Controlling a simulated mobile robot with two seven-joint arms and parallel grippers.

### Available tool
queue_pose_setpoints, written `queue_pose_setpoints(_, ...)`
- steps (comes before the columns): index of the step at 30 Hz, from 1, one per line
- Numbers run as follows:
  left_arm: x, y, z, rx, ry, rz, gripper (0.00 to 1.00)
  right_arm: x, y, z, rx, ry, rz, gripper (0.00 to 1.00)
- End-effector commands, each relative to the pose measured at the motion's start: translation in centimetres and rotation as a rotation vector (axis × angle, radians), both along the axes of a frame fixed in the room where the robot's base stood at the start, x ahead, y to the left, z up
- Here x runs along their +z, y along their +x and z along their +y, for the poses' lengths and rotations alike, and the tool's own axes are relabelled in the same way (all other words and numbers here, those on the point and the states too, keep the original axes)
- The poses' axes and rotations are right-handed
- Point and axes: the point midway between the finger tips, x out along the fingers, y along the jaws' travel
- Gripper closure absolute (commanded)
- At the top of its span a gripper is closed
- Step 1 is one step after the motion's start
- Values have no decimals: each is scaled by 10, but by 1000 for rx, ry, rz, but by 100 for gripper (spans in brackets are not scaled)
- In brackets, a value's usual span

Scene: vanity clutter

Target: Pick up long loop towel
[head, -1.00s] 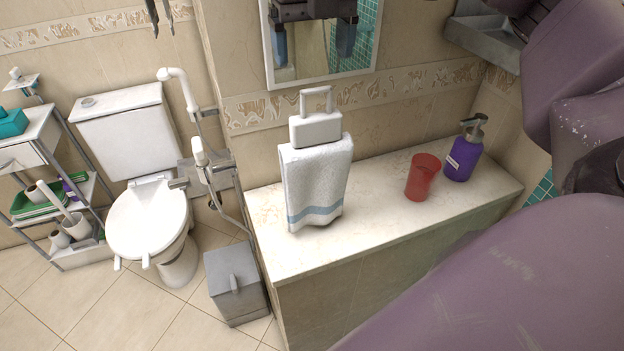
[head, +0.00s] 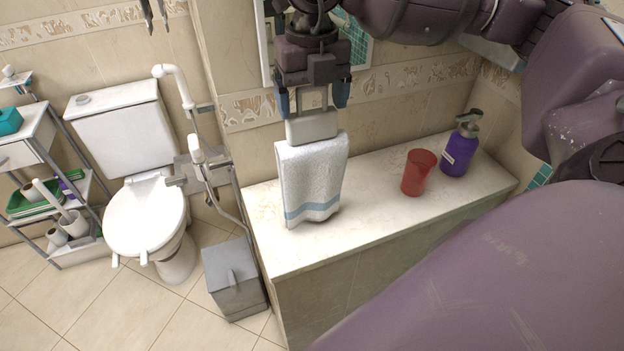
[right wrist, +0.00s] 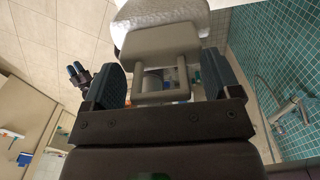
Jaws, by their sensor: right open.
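The white towel (head: 312,180) with a blue stripe hangs on the vanity counter below a pale grey block with a rectangular loop handle (head: 325,101). My right gripper (head: 312,98) comes down from above and is open, with its blue fingers on either side of the loop. In the right wrist view the loop handle (right wrist: 168,54) stands between the two fingers with gaps on both sides, and the towel (right wrist: 160,10) shows beyond. A small dark part with two blue tips (right wrist: 78,72) looks like my left gripper; its opening cannot be told.
A red cup (head: 416,172) and a purple pump bottle (head: 460,150) stand right of the towel on the pale counter (head: 375,210). The mirror is behind my right gripper. A grey bin (head: 234,277) and toilet (head: 145,215) are left. The counter's front strip is clear.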

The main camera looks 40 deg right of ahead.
Motion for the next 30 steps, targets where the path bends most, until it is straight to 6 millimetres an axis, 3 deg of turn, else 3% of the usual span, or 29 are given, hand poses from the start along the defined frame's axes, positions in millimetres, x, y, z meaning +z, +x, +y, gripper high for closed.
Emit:
queue_pose_setpoints(2,0,0,0,0,0,0,57,0,0,0,0,0,0,17)
queue_pose_setpoints(16,-4,-5,1,3,1,11,57,1,0,0,0,1,-1,87)
queue_pose_setpoints(24,-4,-5,1,2,0,12,57,4,1,0,-1,0,-3,87)
queue_pose_setpoints(30,-5,-4,1,2,0,10,57,30,1,0,0,1,-6,87)
